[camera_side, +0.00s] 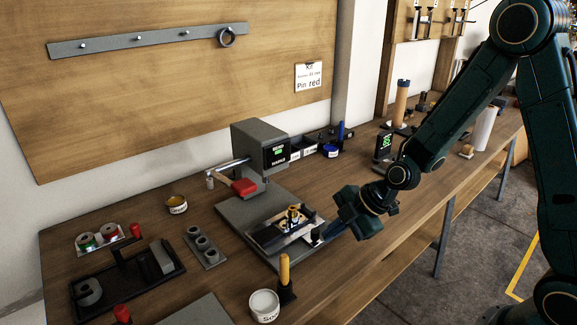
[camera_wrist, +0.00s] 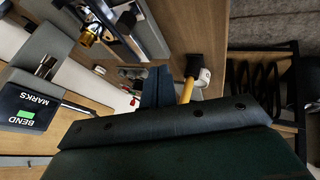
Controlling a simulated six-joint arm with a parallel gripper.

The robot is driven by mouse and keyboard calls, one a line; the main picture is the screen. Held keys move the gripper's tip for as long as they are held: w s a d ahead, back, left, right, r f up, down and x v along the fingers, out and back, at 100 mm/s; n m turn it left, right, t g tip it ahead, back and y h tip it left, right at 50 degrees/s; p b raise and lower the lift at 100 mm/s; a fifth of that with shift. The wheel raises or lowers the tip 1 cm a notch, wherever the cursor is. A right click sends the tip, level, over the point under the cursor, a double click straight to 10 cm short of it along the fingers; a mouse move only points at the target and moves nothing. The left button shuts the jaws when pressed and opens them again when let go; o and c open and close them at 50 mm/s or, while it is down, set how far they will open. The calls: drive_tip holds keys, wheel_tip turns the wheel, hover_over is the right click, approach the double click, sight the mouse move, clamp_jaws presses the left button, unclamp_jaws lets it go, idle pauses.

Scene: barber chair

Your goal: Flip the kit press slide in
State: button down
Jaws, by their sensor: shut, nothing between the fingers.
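The grey press (camera_side: 258,150) stands on the bench with a "BEND MARKS" screen, which also shows in the wrist view (camera_wrist: 27,112). A lever with a red grip (camera_side: 244,187) sticks out at its left. The slide (camera_side: 285,232) is a dark and metallic block on the press's base plate, carrying a brass-coloured piece (camera_side: 293,214). The slide shows at the top of the wrist view (camera_wrist: 128,28). My gripper (camera_side: 322,236) is shut and empty, low at the slide's front right end. I cannot tell whether its fingertips touch the slide. Its fingers show in the wrist view (camera_wrist: 157,84).
A yellow-handled tool (camera_side: 284,270) stands in a dark holder near the bench's front, beside a white tin (camera_side: 264,305). A block with round holes (camera_side: 204,247) and a black tray (camera_side: 120,285) lie left. Small bins (camera_side: 302,149) stand behind the press.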

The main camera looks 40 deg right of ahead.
sight(295, 252)
drive_tip(key=x, duration=0.9)
drive_tip(key=shift+f, duration=0.15)
drive_tip(key=shift+w+a+f, duration=0.1)
drive_tip(key=shift+w+f, duration=0.05)
drive_tip(key=shift+w, duration=2)
drive_tip(key=shift+w, duration=0.1)
drive_tip(key=shift+w, duration=6.2)
